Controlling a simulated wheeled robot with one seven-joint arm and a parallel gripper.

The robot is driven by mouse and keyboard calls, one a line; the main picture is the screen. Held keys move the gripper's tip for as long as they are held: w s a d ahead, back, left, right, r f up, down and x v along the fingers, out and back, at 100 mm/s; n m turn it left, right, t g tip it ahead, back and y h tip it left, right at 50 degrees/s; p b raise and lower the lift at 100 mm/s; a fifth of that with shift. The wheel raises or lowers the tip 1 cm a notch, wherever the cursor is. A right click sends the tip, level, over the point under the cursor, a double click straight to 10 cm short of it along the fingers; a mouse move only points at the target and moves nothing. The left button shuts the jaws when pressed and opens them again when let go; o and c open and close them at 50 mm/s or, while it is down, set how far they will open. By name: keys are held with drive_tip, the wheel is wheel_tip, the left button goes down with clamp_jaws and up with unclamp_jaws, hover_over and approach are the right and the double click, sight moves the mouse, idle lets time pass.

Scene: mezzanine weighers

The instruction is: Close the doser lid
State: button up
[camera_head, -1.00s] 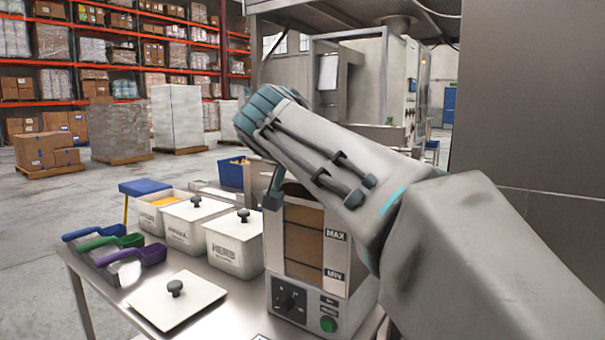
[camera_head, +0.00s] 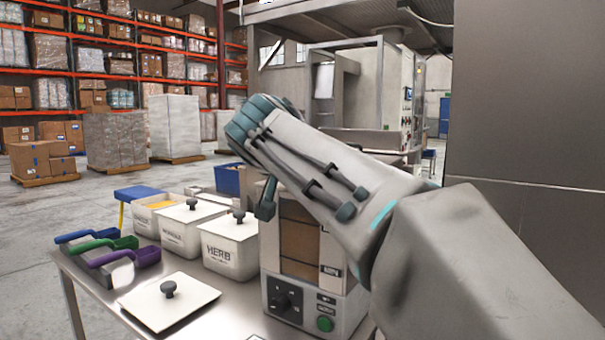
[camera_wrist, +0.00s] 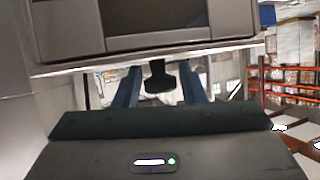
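The doser (camera_head: 345,307) is a light grey box with brown-filled windows, a dark knob and a green button, at the front of the steel table. My arm crosses over its upper part and hides its top, so the lid's angle cannot be told. My gripper (camera_wrist: 160,88) is mostly hidden behind my wrist in the head view; a dark teal piece (camera_head: 266,198) hangs at the doser's upper left. In the wrist view two blue fingers stand apart with a dark tab (camera_wrist: 158,78) between them, gaps on both sides. A grey panel with a dark window (camera_wrist: 155,15) lies just beyond.
A square white lid with a black knob (camera_head: 170,303) lies on the table (camera_head: 232,305). White lidded tubs, one marked HERB (camera_head: 232,250), stand left of the doser. Blue, green and purple scoops (camera_head: 125,257) lie further left. A steel wall (camera_head: 525,110) is at the right.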

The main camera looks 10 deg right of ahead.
drive_tip(key=shift+o, duration=0.7)
drive_tip(key=shift+a+f, duration=0.1)
drive_tip(key=shift+f, duration=0.2)
drive_tip(key=shift+d, duration=0.25)
drive_tip(key=shift+a+r, duration=0.1)
drive_tip(key=p+v, duration=0.2)
drive_tip(key=v, duration=1.2)
drive_tip(key=shift+r+p, duration=0.25)
drive_tip(key=shift+p, duration=0.05)
drive_tip(key=shift+w, duration=0.1)
